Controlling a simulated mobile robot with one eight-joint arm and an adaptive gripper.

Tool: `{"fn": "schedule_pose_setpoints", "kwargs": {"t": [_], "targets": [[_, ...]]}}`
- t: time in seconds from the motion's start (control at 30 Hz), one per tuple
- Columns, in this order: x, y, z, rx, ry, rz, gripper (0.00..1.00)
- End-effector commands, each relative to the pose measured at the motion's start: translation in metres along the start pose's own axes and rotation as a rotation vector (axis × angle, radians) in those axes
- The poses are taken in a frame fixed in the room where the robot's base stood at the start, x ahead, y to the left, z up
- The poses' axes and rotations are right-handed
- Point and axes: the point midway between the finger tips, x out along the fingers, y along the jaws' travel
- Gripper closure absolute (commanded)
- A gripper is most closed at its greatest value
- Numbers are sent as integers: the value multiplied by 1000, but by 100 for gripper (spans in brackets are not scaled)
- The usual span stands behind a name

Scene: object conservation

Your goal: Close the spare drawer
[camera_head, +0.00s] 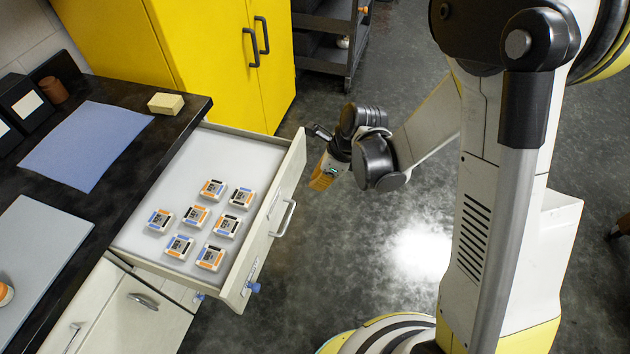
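A white drawer (190,170) stands pulled out from under the dark counter at the left. Several small square pieces with orange, blue and black markings (196,215) lie on its floor. The drawer front (296,175) carries a grey bar handle (284,218). My gripper (322,178) hangs just right of the drawer front, apart from the handle as far as I can see. Its fingers point down and are partly hidden, so its opening is unclear.
The counter (125,185) holds a blue sheet (88,143), a grey board (38,270), a yellowish block (166,103) and dark boxes (26,103). A yellow cabinet (215,60) stands behind the drawer, and a dark shelf cart (328,38) beyond. Floor (300,310) in front is clear.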

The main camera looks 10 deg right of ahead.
Motion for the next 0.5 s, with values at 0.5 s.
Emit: {"fn": "schedule_pose_setpoints", "kwargs": {"t": [0.5], "targets": [[81, 3, -2, 50, -2, 15, 100]]}}
